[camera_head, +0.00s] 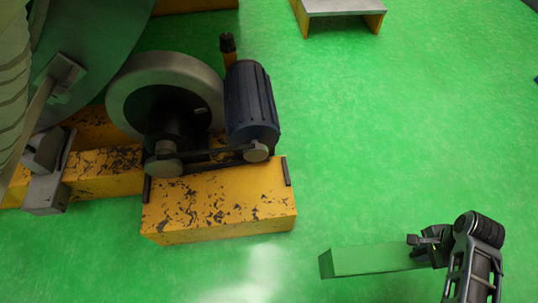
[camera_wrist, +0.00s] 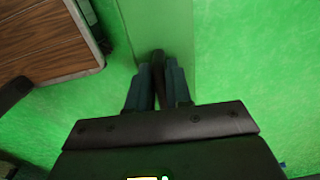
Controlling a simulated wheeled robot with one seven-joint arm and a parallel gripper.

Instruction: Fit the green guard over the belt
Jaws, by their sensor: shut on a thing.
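The green guard (camera_head: 375,260) is a long box-like cover, held at its right end and reaching left over the green floor at the lower right. My gripper (camera_head: 428,248) is shut on that end. In the wrist view the guard (camera_wrist: 170,25) runs up and away from the closed fingers of my gripper (camera_wrist: 160,78). The dark belt (camera_head: 214,154) runs between two round pulleys, in front of a large grey wheel and a blue motor. It is uncovered. The guard is apart from it, to the lower right.
The belt drive stands on a worn yellow base (camera_head: 220,205) with dark upright brackets at its ends. The blue motor (camera_head: 250,105) and grey flywheel (camera_head: 125,100) rise behind. A wooden-topped piece (camera_wrist: 45,40) shows in the wrist view. The floor between guard and base is clear.

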